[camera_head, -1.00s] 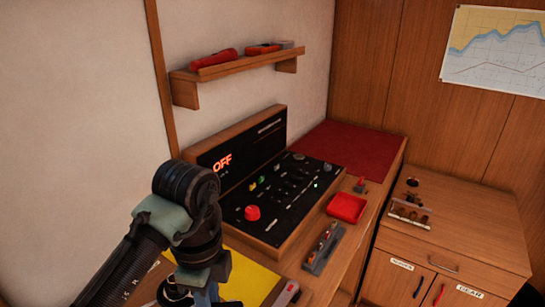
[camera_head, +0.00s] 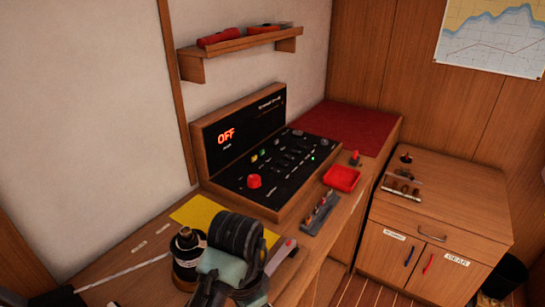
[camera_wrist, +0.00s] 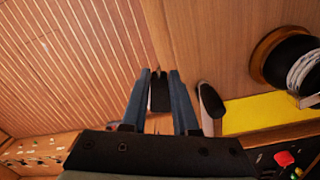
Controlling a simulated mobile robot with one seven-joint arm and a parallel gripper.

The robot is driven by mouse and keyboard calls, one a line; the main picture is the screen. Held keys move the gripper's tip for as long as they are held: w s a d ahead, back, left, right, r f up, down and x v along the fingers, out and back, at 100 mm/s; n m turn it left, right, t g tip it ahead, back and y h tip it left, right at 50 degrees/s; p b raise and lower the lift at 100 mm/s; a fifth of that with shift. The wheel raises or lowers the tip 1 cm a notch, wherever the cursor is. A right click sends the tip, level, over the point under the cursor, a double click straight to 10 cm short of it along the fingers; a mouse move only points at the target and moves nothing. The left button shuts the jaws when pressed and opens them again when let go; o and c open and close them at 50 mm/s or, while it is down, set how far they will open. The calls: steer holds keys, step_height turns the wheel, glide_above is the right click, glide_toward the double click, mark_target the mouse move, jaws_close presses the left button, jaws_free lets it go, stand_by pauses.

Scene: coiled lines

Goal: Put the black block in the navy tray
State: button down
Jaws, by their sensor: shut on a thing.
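The black block (camera_wrist: 159,92) is held between the two blue fingers of my gripper (camera_wrist: 159,76) in the wrist view. The fingers are shut on it, over the edge between the slatted floor and the wooden counter. In the head view my arm's wrist is at the bottom centre, in front of the counter, and hides the fingers and the block. I cannot make out a navy tray in either view.
A black winch-like drum (camera_head: 187,258) stands on the counter (camera_head: 135,258) beside my arm. A yellow sheet (camera_head: 196,213), a control panel (camera_head: 268,178), a grey holder (camera_head: 320,213) and a red tray (camera_head: 341,178) lie beyond. A low cabinet (camera_head: 440,215) stands at right.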

steer(key=s+d+f+n+b, duration=0.2)
steer(key=s+f+n, duration=0.2)
steer(key=f, duration=0.4)
steer(key=s+d+f+n+b, duration=0.2)
steer(key=s+f+n+b, duration=0.1)
steer(key=f+n, duration=0.3)
steer(key=shift+s+d+f+n+b, duration=0.3)
steer(key=shift+s+f+n, duration=0.1)
steer(key=shift+f, duration=0.55)
